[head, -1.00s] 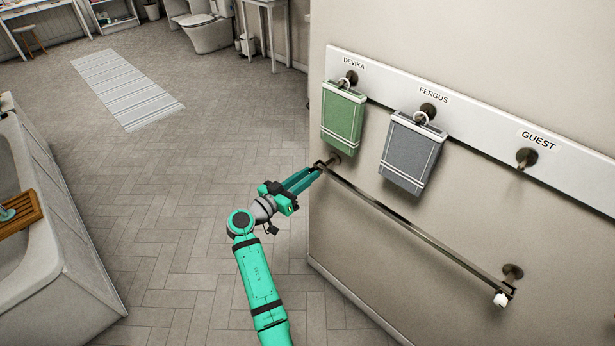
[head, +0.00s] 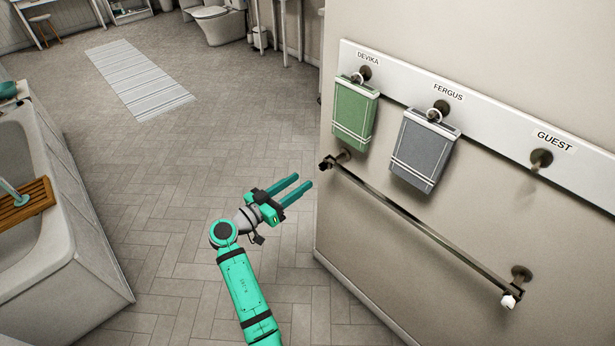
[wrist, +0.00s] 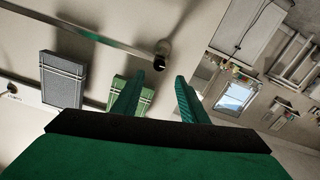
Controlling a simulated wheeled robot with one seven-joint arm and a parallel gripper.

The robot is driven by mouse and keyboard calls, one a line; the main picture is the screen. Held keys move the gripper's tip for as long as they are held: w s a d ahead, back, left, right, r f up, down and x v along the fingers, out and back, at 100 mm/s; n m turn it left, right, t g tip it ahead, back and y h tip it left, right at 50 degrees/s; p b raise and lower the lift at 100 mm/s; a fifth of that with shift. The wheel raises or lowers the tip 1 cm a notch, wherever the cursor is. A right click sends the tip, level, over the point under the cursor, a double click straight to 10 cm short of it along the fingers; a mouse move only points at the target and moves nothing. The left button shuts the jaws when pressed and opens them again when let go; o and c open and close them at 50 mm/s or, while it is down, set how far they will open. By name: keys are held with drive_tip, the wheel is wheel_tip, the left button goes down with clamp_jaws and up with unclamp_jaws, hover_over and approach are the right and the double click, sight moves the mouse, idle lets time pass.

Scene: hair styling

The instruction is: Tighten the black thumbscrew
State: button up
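The black thumbscrew (head: 325,163) sits at the left end of the metal towel bar (head: 400,219) in the head view. It also shows in the wrist view as a small black knob (wrist: 159,63) beyond the fingertips. How tight it is cannot be told. My gripper (head: 302,182) is open and empty, below and left of the thumbscrew in the head view and apart from it. In the wrist view the two teal fingers (wrist: 159,82) stand apart with nothing between them.
A white knob (head: 508,301) is at the bar's right end. A green towel (head: 355,115) and a grey towel (head: 422,152) hang above the bar; the GUEST hook (head: 540,159) is empty. The floor left of the wall is clear up to the bathtub (head: 85,225).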

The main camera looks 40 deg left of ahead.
drive_tip(key=shift+s+a, duration=0.1)
drive_tip(key=shift+s, duration=1.2)
drive_tip(key=shift+w, duration=0.1)
drive_tip(key=shift+s, duration=0.2)
drive_tip(key=s+d+f+n+g+y, duration=0.3)
drive_tip(key=d+f+g, duration=0.2)
drive_tip(key=d+f, duration=1.35)
drive_tip(key=s+d+f+m+g, duration=0.1)
drive_tip(key=s+d+f, duration=0.3)
drive_tip(key=s+d, duration=0.55)
drive_tip(key=s+d+r+m+t+h, duration=0.1)
drive_tip(key=s+d+r+m, duration=0.1)
drive_tip(key=s+d+r, duration=0.5)
drive_tip(key=s+d+r+m+t+h, duration=0.1)
drive_tip(key=s+d+r+m+t, duration=0.1)
drive_tip(key=s+d+r, duration=0.5)
drive_tip(key=d+r, duration=0.2)
drive_tip(key=d, duration=0.3)
drive_tip(key=shift+r, duration=0.15)
